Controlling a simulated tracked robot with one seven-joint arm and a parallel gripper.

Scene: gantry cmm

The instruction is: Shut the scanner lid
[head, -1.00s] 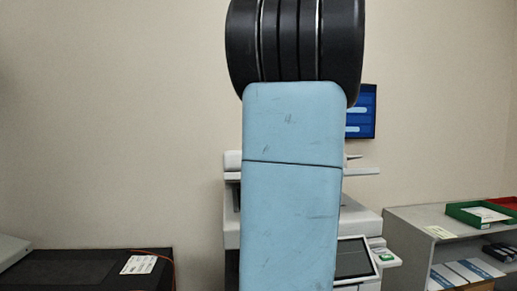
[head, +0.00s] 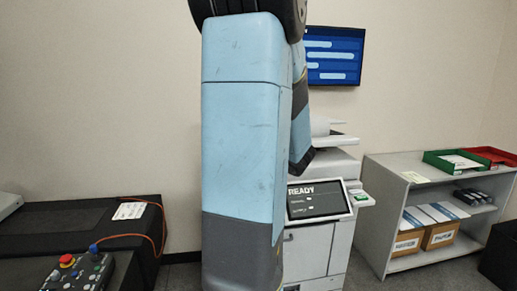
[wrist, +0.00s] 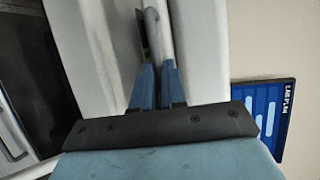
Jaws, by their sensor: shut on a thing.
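The scanner (head: 322,240) is a white machine with a screen reading READY, partly hidden behind my blue arm in the head view. Pale upper parts (head: 335,141) show to the right of my arm; how far the lid is open cannot be told. In the wrist view a white panel, apparently the lid (wrist: 200,50), fills the upper middle, with a grey bar handle (wrist: 152,25) on it. My gripper (wrist: 158,68) has its blue fingers closed together on the handle's near end. My gripper is hidden in the head view.
A grey shelf (head: 375,215) with green (head: 455,162) and red trays stands at the right. A dark bench (head: 80,222) with an orange cable is at the left, with a control box (head: 75,273) in front. A blue wall screen (head: 333,55) hangs behind.

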